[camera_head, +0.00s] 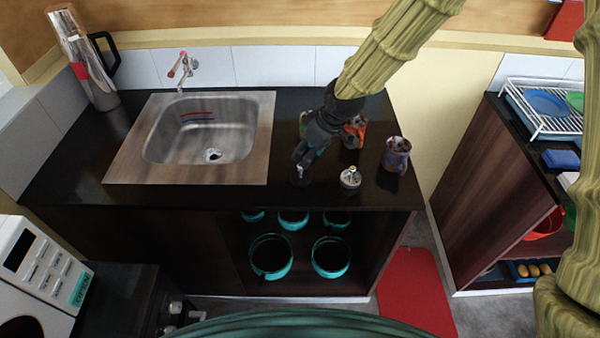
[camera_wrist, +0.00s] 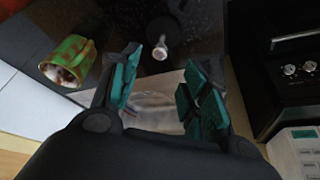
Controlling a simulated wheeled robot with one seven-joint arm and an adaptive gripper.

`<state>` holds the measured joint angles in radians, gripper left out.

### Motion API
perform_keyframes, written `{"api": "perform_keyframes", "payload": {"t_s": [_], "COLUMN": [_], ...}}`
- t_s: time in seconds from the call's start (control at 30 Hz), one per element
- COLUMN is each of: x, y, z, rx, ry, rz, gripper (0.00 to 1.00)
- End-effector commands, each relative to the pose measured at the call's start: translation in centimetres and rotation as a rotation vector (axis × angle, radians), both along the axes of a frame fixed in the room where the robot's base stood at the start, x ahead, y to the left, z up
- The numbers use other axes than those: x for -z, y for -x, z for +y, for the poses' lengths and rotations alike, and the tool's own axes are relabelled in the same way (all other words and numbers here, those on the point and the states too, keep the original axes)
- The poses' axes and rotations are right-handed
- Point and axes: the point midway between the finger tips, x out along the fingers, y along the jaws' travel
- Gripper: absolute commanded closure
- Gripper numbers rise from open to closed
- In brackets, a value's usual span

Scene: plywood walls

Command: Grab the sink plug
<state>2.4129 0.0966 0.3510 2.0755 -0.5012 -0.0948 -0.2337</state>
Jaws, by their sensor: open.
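A small metal piece with a round end and a stem, which looks like the sink plug (camera_head: 300,172), stands on the dark counter just right of the sink. It also shows in the wrist view (camera_wrist: 160,49), beyond my fingertips. My gripper (camera_head: 303,155) is open and empty over the counter, close to the plug in the head view. In the wrist view its green finger pads (camera_wrist: 160,90) are apart, with the metal sink (camera_wrist: 155,108) between them. The sink (camera_head: 122,165) has a drain in its basin. Contact with the plug is not visible.
A round metal pot with a knob (camera_head: 350,178) stands right of my gripper, with a purple patterned mug (camera_head: 397,155) beyond. An orange mug (camera_head: 356,128) and a green-orange mug (camera_wrist: 68,60) stand near my arm. The tap (camera_head: 182,72) rises behind the sink.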

Motion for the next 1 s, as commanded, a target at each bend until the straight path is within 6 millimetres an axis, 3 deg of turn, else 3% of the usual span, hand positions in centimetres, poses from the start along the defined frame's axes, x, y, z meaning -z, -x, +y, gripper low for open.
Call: {"api": "perform_keyframes", "payload": {"t_s": [0.2, 0.57, 1.0], "x": [2.1, 3.5, 7.2], "y": [-0.5, -0.8, -1.7], "z": [0.6, 1.2, 2.3], "rx": [0.003, 0.001, -0.001], "ry": [0.000, 0.000, 0.000], "rz": [0.002, 0.002, 0.002], "gripper": [0.54, 0.54, 0.54]}}
